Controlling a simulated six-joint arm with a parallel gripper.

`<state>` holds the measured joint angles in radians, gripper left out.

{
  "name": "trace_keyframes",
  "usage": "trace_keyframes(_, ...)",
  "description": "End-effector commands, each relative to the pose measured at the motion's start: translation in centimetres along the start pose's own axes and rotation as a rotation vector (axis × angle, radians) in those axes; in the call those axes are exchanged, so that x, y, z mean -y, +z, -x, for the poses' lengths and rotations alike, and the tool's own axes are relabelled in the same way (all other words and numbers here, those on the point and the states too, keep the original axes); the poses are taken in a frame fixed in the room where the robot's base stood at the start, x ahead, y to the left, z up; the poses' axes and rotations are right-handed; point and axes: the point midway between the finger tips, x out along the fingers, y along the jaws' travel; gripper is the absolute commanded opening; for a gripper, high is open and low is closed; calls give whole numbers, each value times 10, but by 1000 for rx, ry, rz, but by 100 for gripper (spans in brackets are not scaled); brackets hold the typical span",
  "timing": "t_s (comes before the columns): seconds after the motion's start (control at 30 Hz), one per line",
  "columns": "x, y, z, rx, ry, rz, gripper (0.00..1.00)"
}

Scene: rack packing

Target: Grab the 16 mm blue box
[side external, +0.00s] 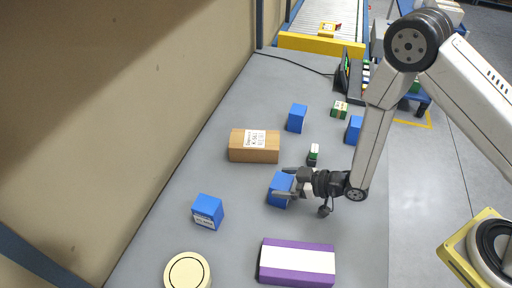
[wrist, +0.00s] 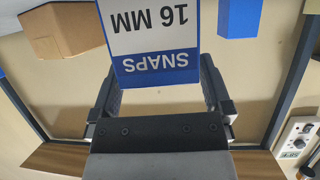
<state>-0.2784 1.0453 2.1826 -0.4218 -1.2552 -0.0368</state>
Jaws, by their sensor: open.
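The 16 mm blue box (wrist: 155,68) fills the top middle of the wrist view, with a white label reading "16 MM" and "SNAPS" upside down. In the side view this blue box (side external: 279,188) stands on the grey table near its middle. My gripper (side external: 287,182) is open, with a finger on each side of the box. In the wrist view the fingers of my gripper (wrist: 158,85) flank the box's lower part. I cannot tell whether they touch it.
Other blue boxes stand at the front left (side external: 207,212), back (side external: 297,118) and right edge (side external: 354,130). A cardboard box (side external: 254,147) lies behind my gripper. A purple-and-white box (side external: 297,262) and a round cream tin (side external: 187,272) are in front. Small green-and-white boxes (side external: 314,154) stand nearby.

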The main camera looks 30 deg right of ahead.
Motion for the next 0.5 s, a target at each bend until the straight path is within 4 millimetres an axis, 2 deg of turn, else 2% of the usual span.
trace_keyframes(0.03,0,0,0,0,0,0,100)
trace_keyframes(0.2,0,0,0,0,0,0,46)
trace_keyframes(0.3,0,0,0,-1,0,0,20)
trace_keyframes(0.5,0,0,0,-1,0,0,20)
